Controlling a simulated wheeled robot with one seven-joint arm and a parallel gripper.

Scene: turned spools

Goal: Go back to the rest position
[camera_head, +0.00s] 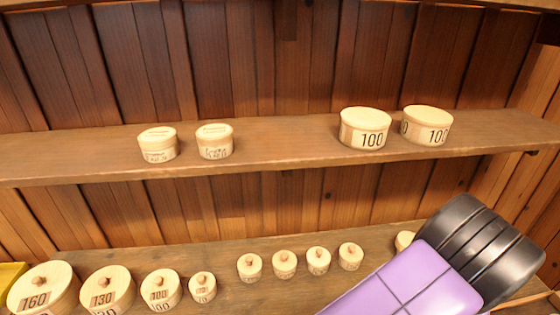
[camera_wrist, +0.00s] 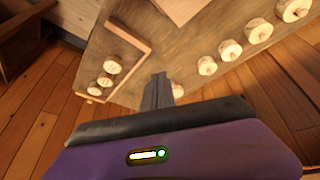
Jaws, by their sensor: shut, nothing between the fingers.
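My gripper (camera_wrist: 158,80) shows in the wrist view with its dark fingers together and nothing between them. It points toward the wooden counter, and one pale spool (camera_wrist: 177,90) is partly hidden beside the fingers. In the head view my purple and black arm crosses the lower right, and the fingers do not show there. Large lidded spools marked 160 (camera_head: 42,296) and 130 (camera_head: 107,292) stand at the lower left, with one marked 100 (camera_head: 161,294) beside them. Several small knobbed spools (camera_head: 285,266) stand in a row to their right.
The upper shelf (camera_head: 280,150) holds two small round boxes (camera_head: 157,147) and two larger ones marked 100 (camera_head: 364,132). A yellow edge (camera_head: 10,272) shows at far left. In the wrist view, three spools (camera_wrist: 105,80) lie by a wooden rim (camera_wrist: 128,38); plank floor (camera_wrist: 40,105) lies below.

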